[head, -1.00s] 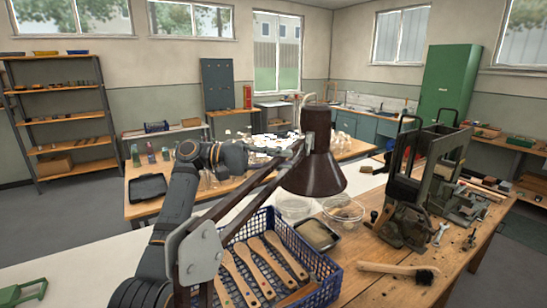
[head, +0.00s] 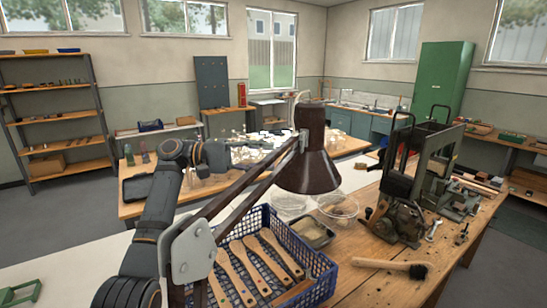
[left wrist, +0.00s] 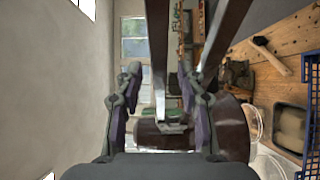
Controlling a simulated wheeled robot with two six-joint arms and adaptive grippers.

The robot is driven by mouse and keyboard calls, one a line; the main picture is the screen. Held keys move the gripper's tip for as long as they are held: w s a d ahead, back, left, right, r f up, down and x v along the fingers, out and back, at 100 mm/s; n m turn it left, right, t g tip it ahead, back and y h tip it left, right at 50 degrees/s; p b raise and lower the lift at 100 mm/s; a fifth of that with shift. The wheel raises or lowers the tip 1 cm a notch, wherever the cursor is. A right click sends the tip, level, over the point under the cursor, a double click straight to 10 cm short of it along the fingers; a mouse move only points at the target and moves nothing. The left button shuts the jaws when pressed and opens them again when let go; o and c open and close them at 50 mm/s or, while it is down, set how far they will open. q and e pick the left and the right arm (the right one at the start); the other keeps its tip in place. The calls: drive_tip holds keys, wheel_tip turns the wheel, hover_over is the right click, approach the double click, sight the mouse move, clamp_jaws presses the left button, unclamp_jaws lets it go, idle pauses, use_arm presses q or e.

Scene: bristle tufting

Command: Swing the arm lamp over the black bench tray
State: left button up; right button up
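The arm lamp has a dark brown shade (head: 308,160) hanging over the workbench, behind the blue crate. Its long double-bar arm slopes down to a grey pivot plate (head: 190,250). A black tray (head: 130,190) lies on the wooden table at left, partly behind my left arm. A smaller dark-rimmed tray (head: 328,240) with tan contents sits beside the crate. My left gripper (head: 225,155) is behind the lamp arm. In the left wrist view its fingers (left wrist: 159,72) are apart, with a lamp bar between them in the picture; contact cannot be told. My right gripper is out of view.
The blue crate (head: 325,283) holds several wooden brush handles. Clear round dishes (head: 338,207), a metal machine (head: 415,190) and a brush (head: 390,265) stand or lie on the bench. Bottles and small items crowd the table behind. A pale strip of surface lies at left.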

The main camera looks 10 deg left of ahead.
use_arm(q)
drive_tip(key=a, duration=0.9)
drive_tip(key=shift+s+a, duration=0.15)
drive_tip(key=shift+s, duration=0.05)
